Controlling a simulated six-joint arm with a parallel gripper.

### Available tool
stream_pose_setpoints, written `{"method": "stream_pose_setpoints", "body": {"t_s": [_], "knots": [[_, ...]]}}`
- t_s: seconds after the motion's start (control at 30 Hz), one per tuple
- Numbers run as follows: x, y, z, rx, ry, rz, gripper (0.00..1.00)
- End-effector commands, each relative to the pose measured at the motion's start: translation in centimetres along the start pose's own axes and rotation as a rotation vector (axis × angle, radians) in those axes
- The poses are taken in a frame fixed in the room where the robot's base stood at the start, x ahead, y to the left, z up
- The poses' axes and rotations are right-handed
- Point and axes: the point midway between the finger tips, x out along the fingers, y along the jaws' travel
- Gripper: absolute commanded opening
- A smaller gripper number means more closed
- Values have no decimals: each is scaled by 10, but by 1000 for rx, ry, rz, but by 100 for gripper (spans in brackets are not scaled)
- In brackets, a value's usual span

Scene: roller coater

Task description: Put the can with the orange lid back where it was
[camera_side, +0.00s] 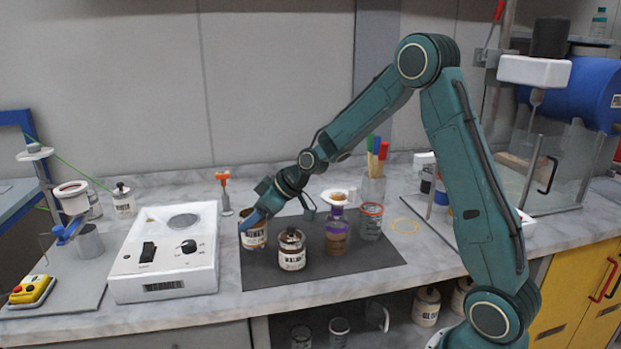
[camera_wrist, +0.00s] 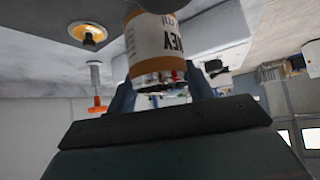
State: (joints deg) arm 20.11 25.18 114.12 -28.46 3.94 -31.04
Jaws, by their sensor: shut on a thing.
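My gripper (camera_side: 252,217) reaches down at the left edge of the dark mat (camera_side: 340,262). It is shut on a can (camera_side: 254,238) with an orange-brown body and a pale label that seems to read "HONEY". In the wrist view the can (camera_wrist: 153,42) sits between the two fingers (camera_wrist: 160,92), with an orange-brown band at its near end. The can is upright at the mat's left part; I cannot tell whether its base touches the mat. Its lid is largely hidden by my fingers in the side view.
Close to its right stands a labelled jar (camera_side: 291,250), then a purple-banded bottle (camera_side: 336,236) with a funnel and a glass jar (camera_side: 370,222) with an orange-red rim. A white hotplate (camera_side: 165,262) stands left. An orange-topped tool (camera_side: 224,190) stands behind.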

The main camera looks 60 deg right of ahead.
Motion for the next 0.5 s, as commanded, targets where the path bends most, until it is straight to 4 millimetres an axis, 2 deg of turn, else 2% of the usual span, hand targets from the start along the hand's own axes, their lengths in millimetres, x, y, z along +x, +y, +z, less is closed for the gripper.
{"method": "stream_pose_setpoints", "body": {"t_s": [0.17, 0.5], "knots": [[6, 0, 6, 2, -1, 0, 24], [29, 0, 29, 2, 0, 1, 24]]}}
